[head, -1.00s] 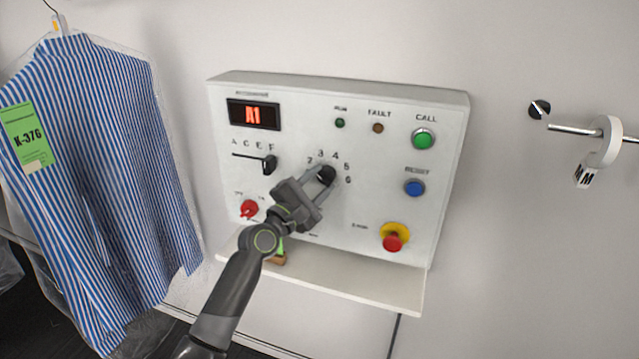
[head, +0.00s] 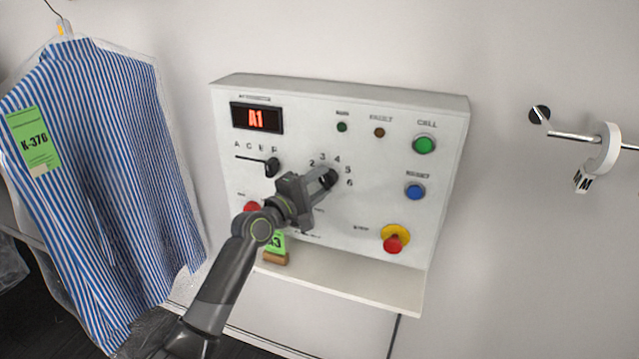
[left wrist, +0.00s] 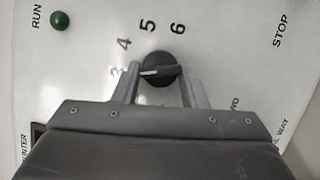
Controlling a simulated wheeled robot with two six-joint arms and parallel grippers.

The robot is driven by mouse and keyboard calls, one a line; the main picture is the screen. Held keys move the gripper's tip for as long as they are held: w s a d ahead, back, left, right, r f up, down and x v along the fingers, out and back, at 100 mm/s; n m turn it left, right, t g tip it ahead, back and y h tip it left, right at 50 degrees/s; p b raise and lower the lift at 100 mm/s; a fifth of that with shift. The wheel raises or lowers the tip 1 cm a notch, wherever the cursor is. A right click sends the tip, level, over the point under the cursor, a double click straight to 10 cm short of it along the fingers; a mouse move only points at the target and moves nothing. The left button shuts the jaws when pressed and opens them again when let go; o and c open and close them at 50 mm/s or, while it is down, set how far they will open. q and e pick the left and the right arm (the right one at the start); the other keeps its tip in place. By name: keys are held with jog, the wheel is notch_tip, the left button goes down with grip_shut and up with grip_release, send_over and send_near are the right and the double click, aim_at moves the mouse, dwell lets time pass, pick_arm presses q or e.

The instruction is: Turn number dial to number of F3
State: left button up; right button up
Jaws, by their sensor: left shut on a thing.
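The number dial (left wrist: 160,70) is a round black knob on the white panel, ringed by printed numbers. In the left wrist view its white line points left, toward the 3, which a finger partly covers. My left gripper (head: 325,179) is shut on the dial, with one finger on each side of it; the fingers also show in the left wrist view (left wrist: 160,88). The black letter selector (head: 271,167) sits on the panel's left, its knob by the F. My right gripper is not in view.
A green tag (head: 273,243) stands on the ledge (head: 350,280) below. A striped shirt (head: 100,180) hangs at left.

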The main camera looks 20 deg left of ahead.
pick_arm(q)
jog(key=shift+f, duration=0.1)
jog(key=o, duration=0.9)
jog(key=shift+s, duration=0.15)
jog(key=b+v, duration=0.1)
jog(key=v, duration=1.6)
jog(key=shift+a+b, duration=0.1)
jog(key=shift+b, duration=0.25)
